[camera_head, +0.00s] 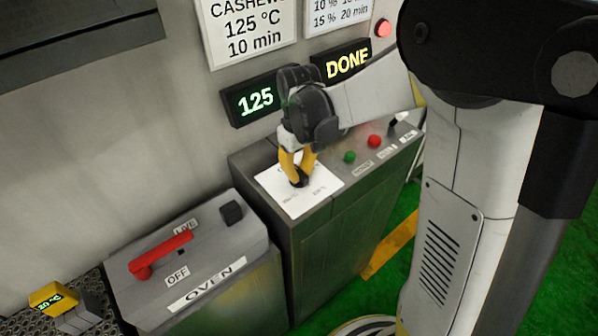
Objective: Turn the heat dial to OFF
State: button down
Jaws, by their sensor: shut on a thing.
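The heat dial (300,179) is a small black knob on a white label plate (321,187) on top of the grey control cabinet. My gripper (297,172) has yellow fingers and reaches down from above, shut on the dial. The fingers and wrist hide part of the dial and much of the plate's print, so I cannot read the dial's setting. A green display (255,101) on the wall behind reads 125.
A lit display (347,61) reads DONE. Green (349,157) and red (374,141) buttons sit right of the plate. An oven switch box (190,262) with a red lever (160,254) stands left, lower. Green floor (345,295) shows beside the cabinet.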

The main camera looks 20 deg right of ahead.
aim_at(299, 171)
dwell(0.3)
jog(key=c, duration=1.4)
grip_release()
notch_tip(299, 171, up, 12)
jog(key=s+f+m+t+b, duration=0.1)
jog(key=s+t, duration=0.1)
jog(key=s, duration=0.3)
jog(key=s+f+m+t+b, duration=0.1)
jog(key=s+f+t+b, duration=0.1)
jog(key=s, duration=0.2)
jog(key=s+d+f+m+t+b, duration=0.1)
jog(key=s+f+m+t+b, duration=0.1)
jog(key=s, duration=0.3)
jog(key=shift+s+f+t, duration=0.15)
jog(key=shift+s+t, duration=0.2)
jog(key=shift+t, duration=0.15)
